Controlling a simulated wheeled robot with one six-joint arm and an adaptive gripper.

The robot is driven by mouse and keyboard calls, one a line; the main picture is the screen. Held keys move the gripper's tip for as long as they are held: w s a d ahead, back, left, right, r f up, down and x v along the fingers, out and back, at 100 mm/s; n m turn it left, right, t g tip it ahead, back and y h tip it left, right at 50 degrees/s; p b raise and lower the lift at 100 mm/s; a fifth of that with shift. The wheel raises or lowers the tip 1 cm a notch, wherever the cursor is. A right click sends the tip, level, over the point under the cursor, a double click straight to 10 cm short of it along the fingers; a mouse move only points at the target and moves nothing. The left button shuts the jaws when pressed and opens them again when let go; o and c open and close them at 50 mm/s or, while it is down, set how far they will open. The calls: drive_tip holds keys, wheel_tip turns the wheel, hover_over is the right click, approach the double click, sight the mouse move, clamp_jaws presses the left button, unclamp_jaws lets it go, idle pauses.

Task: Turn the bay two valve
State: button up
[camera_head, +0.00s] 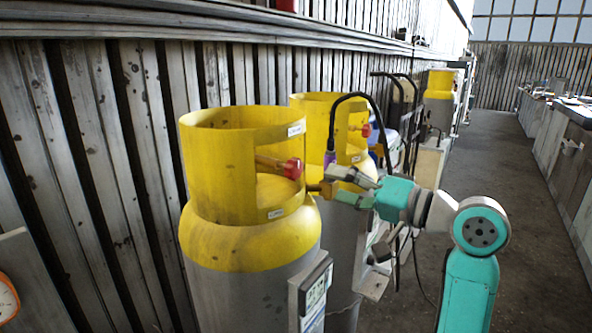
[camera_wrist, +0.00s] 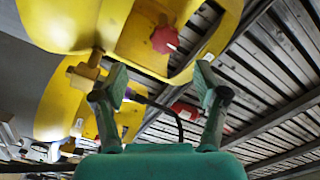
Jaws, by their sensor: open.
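A gas cylinder with a yellow collar (camera_head: 215,190) stands nearest in the head view. Its red valve knob (camera_head: 292,168) shows in the collar's opening, on a brass stem. A second yellow-collared cylinder (camera_head: 310,101) stands behind it with its own red knob (camera_head: 366,130). The collar labels are too small to read, so I cannot tell which is bay two. My gripper (camera_head: 336,184) is open, to the right of the near collar. In the wrist view a red knob (camera_wrist: 165,40) lies ahead of my open gripper (camera_wrist: 158,82), beyond the fingertips and apart from them.
A brass fitting (camera_wrist: 86,74) lies close to the left finger in the wrist view. A black hose (camera_head: 352,95) arches behind my gripper. A grey box (camera_head: 312,290) is on the near cylinder's side. The floor aisle (camera_head: 480,160) at right is clear.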

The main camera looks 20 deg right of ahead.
sight(298, 170)
drive_tip(key=x, duration=1)
drive_tip(key=shift+w+a+r, duration=0.2)
drive_tip(key=shift+a+r, duration=0.1)
drive_tip(key=shift+r, duration=0.05)
drive_tip(key=c, duration=1.1)
drive_tip(key=shift+c, duration=0.2)
